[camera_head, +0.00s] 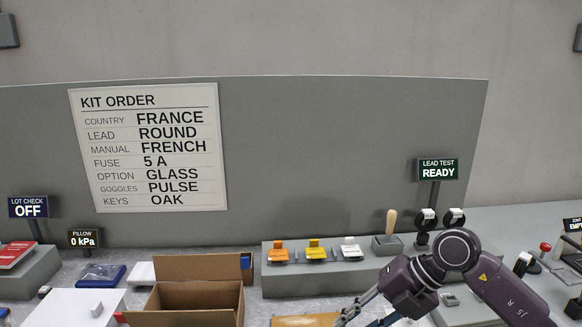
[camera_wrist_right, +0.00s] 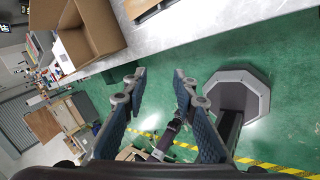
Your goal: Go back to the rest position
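My right gripper (camera_wrist_right: 158,105) shows in the right wrist view with its two blue-padded fingers spread apart and nothing between them. In the head view my right arm comes in from the lower right, and the gripper (camera_head: 362,312) is at the bottom edge, partly cut off, in front of the bench and right of the cardboard box. My left gripper is not in the head view. In the right wrist view a dark arm part shows beyond the open fingers, over the green floor.
An open cardboard box (camera_head: 196,300) stands on the bench; it also shows in the right wrist view (camera_wrist_right: 92,28). A grey block (camera_head: 330,275) holds orange, yellow and white items. A kit order board (camera_head: 150,147) and a lead test sign (camera_head: 438,169) stand behind.

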